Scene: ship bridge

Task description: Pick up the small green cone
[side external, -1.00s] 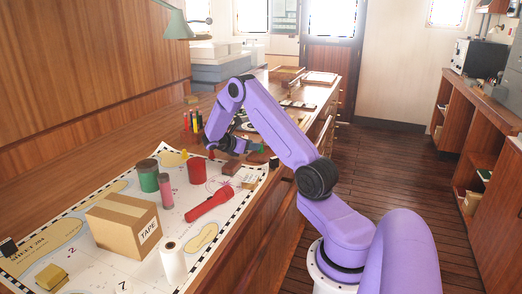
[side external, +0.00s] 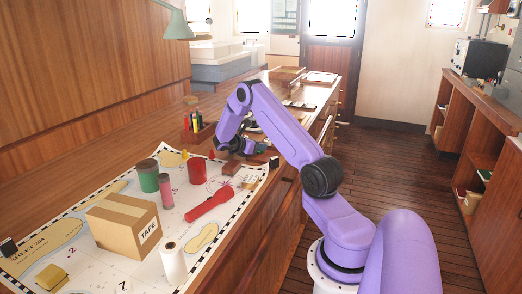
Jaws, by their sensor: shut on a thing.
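My gripper (side external: 238,152) is low over the far end of the chart, beyond the red cup (side external: 197,171). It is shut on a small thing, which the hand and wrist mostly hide. I cannot clearly make out the small green cone in this view. A small red cone (side external: 211,154) stands just left of my gripper. A small yellow cone (side external: 184,155) stands further left.
On the chart (side external: 110,268) stand a green jar (side external: 148,177), a pink jar (side external: 166,192), a cardboard box (side external: 122,226) and a white roll (side external: 173,262). A red flashlight (side external: 209,204) lies nearer. A brown block (side external: 232,169) and a dark green block (side external: 274,162) are near my gripper.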

